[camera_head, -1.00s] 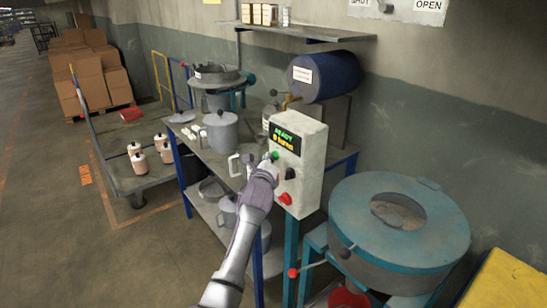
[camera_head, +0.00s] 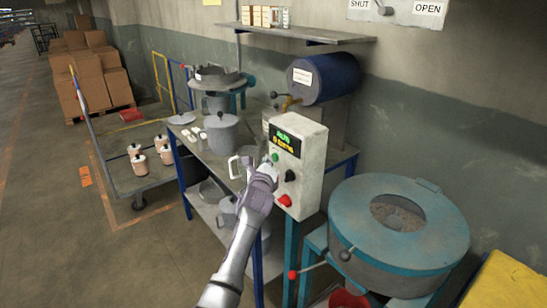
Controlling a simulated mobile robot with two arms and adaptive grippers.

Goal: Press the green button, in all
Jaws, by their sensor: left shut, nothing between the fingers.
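A pale control box (camera_head: 308,182) stands on a blue post at the middle of the view. Its small screen (camera_head: 286,141) is lit with green and yellow text that is too blurred to read surely. The green button (camera_head: 275,157) is on its front face below the screen, with a black knob (camera_head: 290,175) and a red button (camera_head: 285,200) lower down. My left gripper (camera_head: 270,168) is shut and empty. Its tip is just below the green button, very close to the box face; I cannot tell whether it touches. My right gripper is out of view.
A workbench (camera_head: 205,160) with a lidded pot (camera_head: 222,132) and a mug is behind my left arm. A blue drum (camera_head: 325,77) lies above the box. A large round teal machine (camera_head: 400,235) stands at the right.

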